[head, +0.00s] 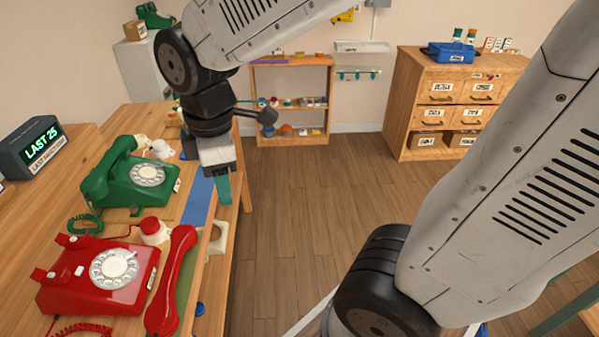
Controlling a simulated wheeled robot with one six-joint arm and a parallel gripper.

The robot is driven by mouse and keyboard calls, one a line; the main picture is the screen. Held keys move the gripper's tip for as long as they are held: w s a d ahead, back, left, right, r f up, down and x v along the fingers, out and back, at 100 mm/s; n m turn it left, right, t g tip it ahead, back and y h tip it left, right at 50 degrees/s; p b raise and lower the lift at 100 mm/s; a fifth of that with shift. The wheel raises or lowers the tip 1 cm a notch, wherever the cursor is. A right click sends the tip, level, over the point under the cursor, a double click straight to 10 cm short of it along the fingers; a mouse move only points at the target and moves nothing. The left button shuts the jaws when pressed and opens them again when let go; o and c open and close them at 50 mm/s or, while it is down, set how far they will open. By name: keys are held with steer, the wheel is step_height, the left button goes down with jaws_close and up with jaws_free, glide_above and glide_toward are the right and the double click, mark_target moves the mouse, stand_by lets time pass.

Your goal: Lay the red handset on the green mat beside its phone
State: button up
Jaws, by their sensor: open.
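The red phone (75,295) sits at the front left of the wooden table, with its cradle empty. The red handset (170,285) lies lengthwise just right of the phone, on the green mat (189,272). Most of the mat is hidden beneath the handset. My gripper (223,188) is open, with a teal fingertip pointing down near the table's right edge. It is beyond the handset, apart from it, and appears empty. Only one finger shows clearly.
A green phone (125,187) with its handset on stands behind the red one, beside a blue mat (198,203). A red-and-white object (152,231) is close to the handset's far end. A display box (30,147) stands left. Floor beyond the table is clear.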

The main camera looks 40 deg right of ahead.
steer(key=s+d+r+m, duration=0.4)
steer(key=s+d+m, duration=0.3)
steer(key=s+m, duration=0.5)
steer(key=shift+d+m+t, duration=0.3)
steer(key=shift+m, duration=0.6)
